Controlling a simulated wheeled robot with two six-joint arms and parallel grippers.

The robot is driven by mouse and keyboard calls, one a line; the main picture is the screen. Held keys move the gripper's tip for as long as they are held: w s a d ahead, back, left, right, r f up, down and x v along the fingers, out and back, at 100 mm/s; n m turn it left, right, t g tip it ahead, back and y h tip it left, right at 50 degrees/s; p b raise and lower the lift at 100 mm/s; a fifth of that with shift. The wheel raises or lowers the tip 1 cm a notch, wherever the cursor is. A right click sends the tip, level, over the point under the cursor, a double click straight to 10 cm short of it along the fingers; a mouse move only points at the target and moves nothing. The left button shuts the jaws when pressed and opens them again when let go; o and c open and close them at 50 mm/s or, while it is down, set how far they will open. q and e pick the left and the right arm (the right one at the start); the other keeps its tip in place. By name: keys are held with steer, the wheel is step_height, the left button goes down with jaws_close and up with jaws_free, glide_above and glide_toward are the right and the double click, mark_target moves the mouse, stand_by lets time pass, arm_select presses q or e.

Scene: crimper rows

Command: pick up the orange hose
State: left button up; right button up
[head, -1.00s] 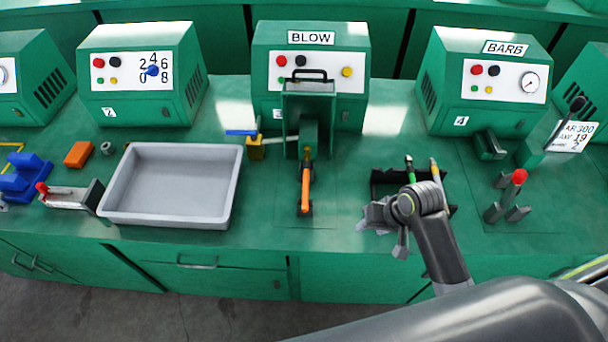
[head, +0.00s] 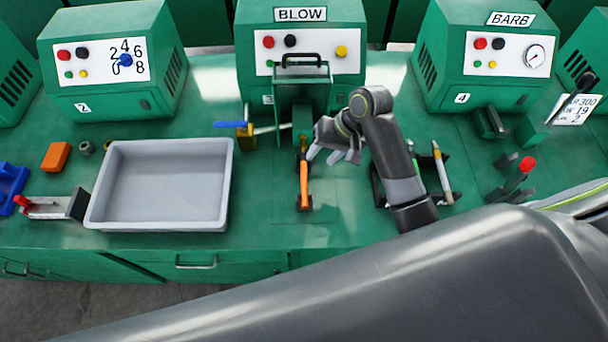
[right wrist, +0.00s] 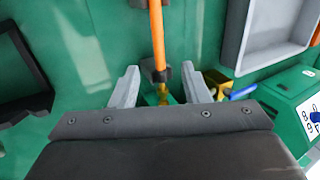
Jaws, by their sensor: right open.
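The orange hose (head: 304,183) lies on the green bench in front of the BLOW machine, its length running toward the front edge, with dark supports at its ends. It also shows in the right wrist view (right wrist: 157,35), ending in a dark clamp and a brass fitting (right wrist: 165,92). My right gripper (head: 322,157) is open and empty, just right of the hose's far end. In the right wrist view its two grey fingers (right wrist: 163,88) stand apart on either side of the brass fitting, not touching the hose. My left gripper is out of view.
A grey tray (head: 225,205) stands left of the hose. The BLOW machine (head: 300,70) with its green guard (head: 302,95) stands behind, and a blue-handled valve (head: 245,138) is close by on the left. A dark holder with tools (head: 445,175) sits to the right.

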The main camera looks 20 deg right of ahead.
mark_target(306, 175)
steer(key=p+x, duration=0.1)
steer(key=x, duration=0.7)
steer(key=shift+w+a+f+p, duration=0.1)
steer(key=shift+f+p, duration=0.3)
steer(key=shift+a+f, duration=0.15)
steer(key=shift+f, duration=0.25)
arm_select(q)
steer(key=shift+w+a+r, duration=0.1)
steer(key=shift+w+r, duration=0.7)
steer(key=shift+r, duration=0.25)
arm_select(e)
steer(key=shift+c, duration=0.4)
jaws_close()
